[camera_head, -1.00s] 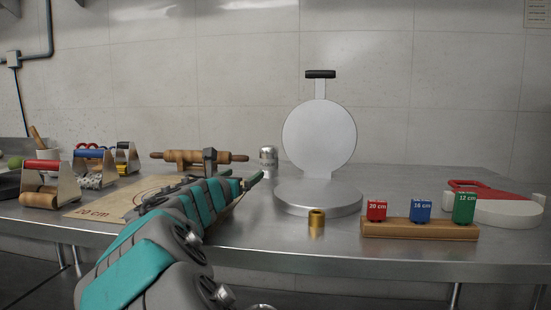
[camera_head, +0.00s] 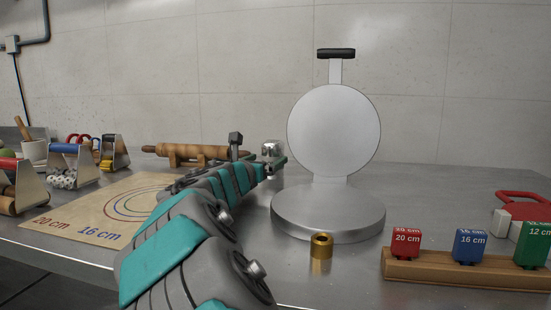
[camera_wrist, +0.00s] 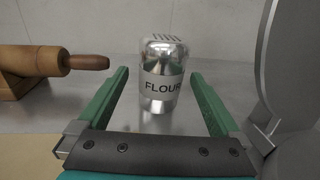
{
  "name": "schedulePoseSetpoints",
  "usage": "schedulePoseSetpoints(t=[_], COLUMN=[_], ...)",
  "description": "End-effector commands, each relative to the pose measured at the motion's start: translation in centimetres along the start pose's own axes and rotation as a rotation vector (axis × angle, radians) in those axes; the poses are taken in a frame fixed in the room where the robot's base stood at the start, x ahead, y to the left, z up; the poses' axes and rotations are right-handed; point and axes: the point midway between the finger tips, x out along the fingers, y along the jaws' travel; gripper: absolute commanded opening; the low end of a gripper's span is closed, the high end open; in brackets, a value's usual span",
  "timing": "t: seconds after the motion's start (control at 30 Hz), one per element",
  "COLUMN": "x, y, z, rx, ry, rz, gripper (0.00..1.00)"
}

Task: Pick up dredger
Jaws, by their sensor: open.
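The dredger is a shiny metal shaker with a holed domed top and a label reading FLOUR. It stands upright on the steel table. In the wrist view the dredger (camera_wrist: 163,72) is centred between the two green fingers of my gripper (camera_wrist: 160,85), which are apart with space on both sides. In the head view the dredger (camera_head: 272,148) shows at the end of my arm, its lower part hidden behind my gripper (camera_head: 270,168).
A rolling pin (camera_head: 205,152) lies on a stand to the left. A brass cylinder (camera_head: 321,246) and a wooden block rack (camera_head: 440,272) are nearer the front. A marked mat (camera_head: 105,218) lies left.

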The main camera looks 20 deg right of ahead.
Motion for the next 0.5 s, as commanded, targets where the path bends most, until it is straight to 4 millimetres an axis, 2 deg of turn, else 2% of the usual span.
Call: schedulePoseSetpoints(t=[0.1,0.33,0.5], x=[1.4,3.1,5.6], y=[0.0,-0.2,-0.3], z=[-0.1,0.1,0.1], rx=[0.001,0.002,0.0], ry=[0.002,0.001,0.003], rz=[-0.001,-0.001,-0.002], gripper=[1.0,1.0,1.0])
